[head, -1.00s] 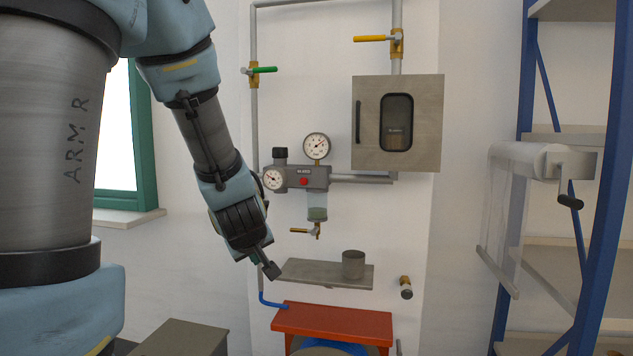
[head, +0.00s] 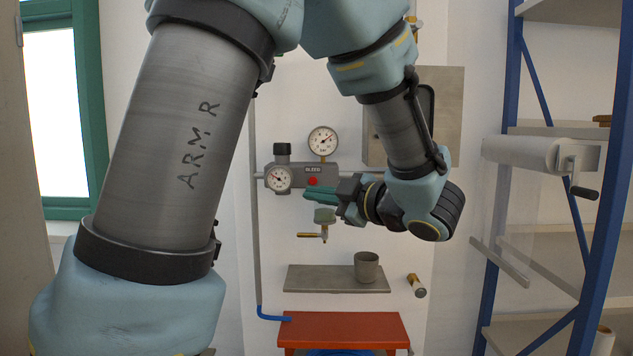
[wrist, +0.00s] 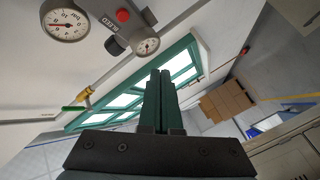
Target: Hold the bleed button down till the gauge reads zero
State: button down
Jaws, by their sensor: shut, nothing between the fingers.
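The red bleed button (head: 313,181) sits on the front of a grey valve block (head: 325,171) on the wall, and it also shows in the wrist view (wrist: 123,15). A round gauge (head: 322,141) stands on top of the block, its needle up and to the right. A second gauge (head: 277,179) is at the block's left end, its needle toward upper left. The wrist view shows the fingertips (wrist: 160,72) apart from the button.
A black knob (head: 282,150) tops the block's left end. Below are a glass bowl with a brass drain tap (head: 313,236), a shelf (head: 310,278) with a grey cup (head: 366,266), and a red bench (head: 342,330). A metal cabinet (head: 450,110) hangs behind my arm.

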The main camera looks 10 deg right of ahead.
aim_at(313, 181)
dwell(0.3)
jog(key=shift+w+d+p, duration=0.1)
jog(key=shift+w+d, duration=0.2)
jog(key=shift+w, duration=1.15)
jog(key=shift+w+d+p, duration=0.15)
jog(key=shift+w+d, duration=0.1)
jog(key=shift+w, duration=1.2)
jog(key=shift+w+d+p, duration=0.1)
jog(key=shift+w+d, duration=0.2)
jog(key=shift+w, duration=1.15)
jog(key=shift+w, duration=0.15)
jog(key=shift+w+d, duration=0.1)
jog(key=shift+w, duration=0.15)
jog(key=shift+w, duration=0.4)
dwell(2.5)
